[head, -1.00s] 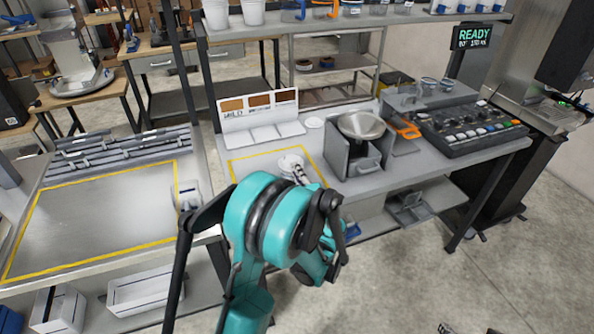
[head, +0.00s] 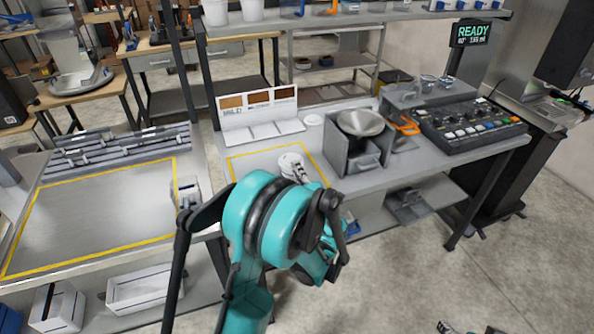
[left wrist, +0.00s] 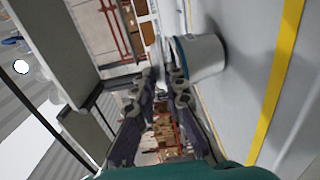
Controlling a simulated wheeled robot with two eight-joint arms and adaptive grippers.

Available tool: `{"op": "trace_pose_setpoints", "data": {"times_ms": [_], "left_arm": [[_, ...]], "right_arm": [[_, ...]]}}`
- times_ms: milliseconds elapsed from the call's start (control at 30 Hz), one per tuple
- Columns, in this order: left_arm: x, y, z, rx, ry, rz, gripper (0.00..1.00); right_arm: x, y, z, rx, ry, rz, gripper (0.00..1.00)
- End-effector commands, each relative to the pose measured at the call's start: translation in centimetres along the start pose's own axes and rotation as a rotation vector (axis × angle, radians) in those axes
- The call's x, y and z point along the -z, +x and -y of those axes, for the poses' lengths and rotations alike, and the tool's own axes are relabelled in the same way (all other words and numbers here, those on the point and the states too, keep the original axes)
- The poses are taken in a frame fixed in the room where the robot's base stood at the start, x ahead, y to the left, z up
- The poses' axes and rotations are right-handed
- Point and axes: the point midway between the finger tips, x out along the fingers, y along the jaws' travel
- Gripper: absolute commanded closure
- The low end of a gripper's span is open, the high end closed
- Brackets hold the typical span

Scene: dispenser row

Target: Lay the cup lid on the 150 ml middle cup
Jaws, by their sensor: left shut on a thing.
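A white cup (left wrist: 204,56) shows in the left wrist view, with a dark bluish band at its rim beside my fingers. In the head view its round white top (head: 291,161) is inside the yellow-outlined area of the counter. My left gripper (head: 299,171) is at the near right edge of that top. In the left wrist view the left gripper (left wrist: 164,76) is closed at the rim end of the cup, its fingers close together. The cup lid seems to be in the fingers at the rim; whether it touches the cup is unclear. My right gripper is out of view.
A grey box with a metal bowl (head: 360,123) stands right of the cup. A button panel (head: 470,125) is farther right. The yellow-outlined left table (head: 95,215) has a broad clear area.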

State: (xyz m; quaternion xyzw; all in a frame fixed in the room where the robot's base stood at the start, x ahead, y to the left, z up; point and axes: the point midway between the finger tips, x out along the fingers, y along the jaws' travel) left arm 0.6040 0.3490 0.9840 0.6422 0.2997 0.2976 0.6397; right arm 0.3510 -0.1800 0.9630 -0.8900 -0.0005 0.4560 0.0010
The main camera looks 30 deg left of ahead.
Motion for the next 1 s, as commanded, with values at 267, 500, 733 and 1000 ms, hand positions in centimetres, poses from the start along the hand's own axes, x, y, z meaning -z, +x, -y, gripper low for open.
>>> {"op": "trace_pose_setpoints", "data": {"times_ms": [267, 500, 733, 1000], "left_arm": [[0.02, 0.05, 0.33, 0.007, -0.006, -0.001, 1.00], [-0.01, -0.19, 0.64, 0.007, -0.006, -0.001, 1.00], [-0.04, -0.53, 0.95, 0.008, -0.006, 0.000, 1.00], [-0.04, -0.56, 0.94, 0.007, -0.006, 0.000, 0.84]], "right_arm": [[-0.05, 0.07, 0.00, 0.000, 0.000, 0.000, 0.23], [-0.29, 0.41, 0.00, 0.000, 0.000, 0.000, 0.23], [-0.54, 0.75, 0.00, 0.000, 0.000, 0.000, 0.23], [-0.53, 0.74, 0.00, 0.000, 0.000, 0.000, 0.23]]}}
